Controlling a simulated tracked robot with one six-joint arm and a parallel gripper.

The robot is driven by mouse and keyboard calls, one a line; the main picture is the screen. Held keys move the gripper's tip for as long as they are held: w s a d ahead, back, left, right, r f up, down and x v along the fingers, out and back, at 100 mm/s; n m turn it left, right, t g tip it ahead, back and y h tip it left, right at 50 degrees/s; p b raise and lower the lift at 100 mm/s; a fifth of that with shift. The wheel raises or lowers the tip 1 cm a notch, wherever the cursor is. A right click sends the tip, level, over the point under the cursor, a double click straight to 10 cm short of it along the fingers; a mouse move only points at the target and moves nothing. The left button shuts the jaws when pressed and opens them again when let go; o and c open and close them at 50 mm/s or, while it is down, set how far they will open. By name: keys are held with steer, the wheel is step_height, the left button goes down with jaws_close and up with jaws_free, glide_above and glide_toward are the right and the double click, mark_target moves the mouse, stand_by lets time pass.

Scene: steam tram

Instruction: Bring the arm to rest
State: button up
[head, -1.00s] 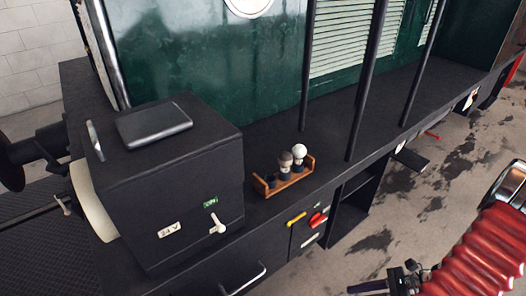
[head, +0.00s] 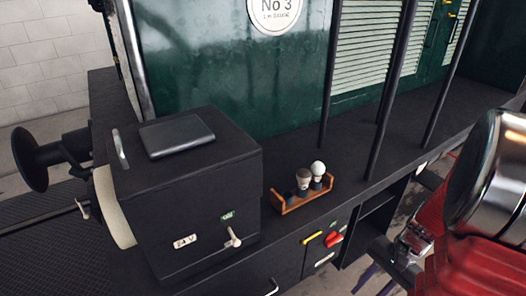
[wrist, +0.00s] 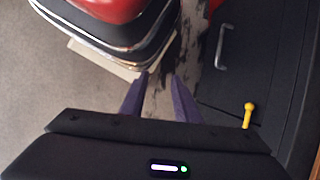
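My red arm with a chrome joint (head: 485,185) reaches in from the right edge of the head view. My gripper (head: 378,281) hangs low at the bottom right there, beside the dark side of the tram, with its purple fingers partly cut off by the frame. In the wrist view my gripper (wrist: 160,77) points down with its two fingers apart. Nothing shows between them but grey stained floor. The gripper is open and empty.
A black 24 V box (head: 195,195) with a lever stands on the running board. A wooden rack (head: 303,195) holds two small knobbed items. Yellow (head: 312,238) and red (head: 334,239) handles are on the side panel. A silver handle (wrist: 223,46) is right of the fingers.

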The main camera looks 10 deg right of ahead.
steer(key=w+a+r+n+t+h, duration=0.2)
steer(key=a+r+n+t+h, duration=0.2)
steer(key=a+r+n, duration=0.9)
steer(key=a+r+t, duration=0.2)
steer(key=a+r, duration=0.4)
steer(key=r, duration=0.2)
steer(key=shift+w+r+h, duration=0.3)
steer(key=shift+w+h, duration=0.1)
stand_by(0.5)
